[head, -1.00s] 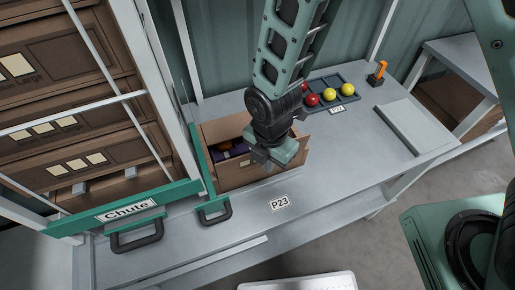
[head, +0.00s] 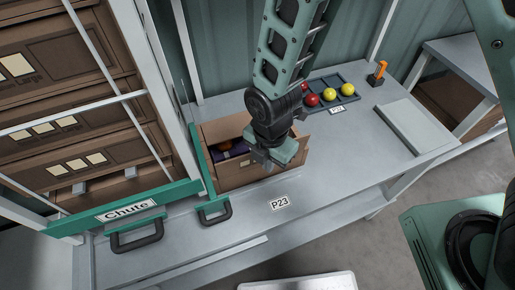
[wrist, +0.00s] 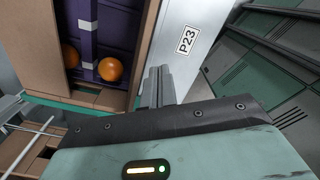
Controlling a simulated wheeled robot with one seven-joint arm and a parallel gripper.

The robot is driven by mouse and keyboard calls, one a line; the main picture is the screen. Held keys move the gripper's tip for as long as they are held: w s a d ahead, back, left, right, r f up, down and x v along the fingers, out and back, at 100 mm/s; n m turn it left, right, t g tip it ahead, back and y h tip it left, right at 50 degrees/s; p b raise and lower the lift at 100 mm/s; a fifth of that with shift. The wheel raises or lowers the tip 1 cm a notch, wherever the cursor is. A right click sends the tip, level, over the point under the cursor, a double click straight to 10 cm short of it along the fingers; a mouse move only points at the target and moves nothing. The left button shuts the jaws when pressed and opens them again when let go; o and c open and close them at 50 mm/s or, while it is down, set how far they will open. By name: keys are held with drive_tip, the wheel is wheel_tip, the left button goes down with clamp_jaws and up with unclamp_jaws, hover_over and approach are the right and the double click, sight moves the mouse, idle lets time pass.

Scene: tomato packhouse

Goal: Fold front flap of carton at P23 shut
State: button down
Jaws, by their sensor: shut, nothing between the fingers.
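The carton (head: 237,178) stands open on the bench behind the P23 label (head: 280,203), with a purple insert and orange fruit inside. In the wrist view, the insert (wrist: 92,12) shows two orange tomatoes (wrist: 110,69) in its compartments. The carton's front board (wrist: 151,30) runs along the insert's edge; I cannot tell wall from front flap there. A side flap (head: 298,152) sticks out at the carton's right. My gripper (head: 266,167) is shut and empty at the carton's front right, partly hiding it. Its fingers (wrist: 158,84) point along the front board; contact is unclear.
A green-edged chute (head: 125,211) with stacked cartons stands at the left. A tray (head: 336,90) of red and yellow tomatoes lies behind, right of my arm. A pale panel (head: 415,125) and an orange-handled tool (head: 377,72) are farther right. The bench right of P23 is clear.

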drive_tip(key=shift+w+a+r+p, duration=0.2)
drive_tip(key=shift+w, duration=0.4)
drive_tip(key=shift+w+a+r+p, duration=0.15)
drive_tip(key=shift+w+r+p, duration=0.05)
drive_tip(key=shift+w, duration=0.4)
drive_tip(key=w+a+f+b, duration=0.1)
drive_tip(key=w+f+b, duration=0.1)
drive_tip(key=w, duration=0.3)
drive_tip(key=shift+w+a+f, duration=0.35)
drive_tip(key=shift+w+f, duration=0.05)
drive_tip(key=shift+f, duration=0.35)
drive_tip(key=shift+r, duration=0.15)
wheel_tip(320, 180, up, 8)
drive_tip(key=p, duration=0.6)
idle(0.3)
idle(0.4)
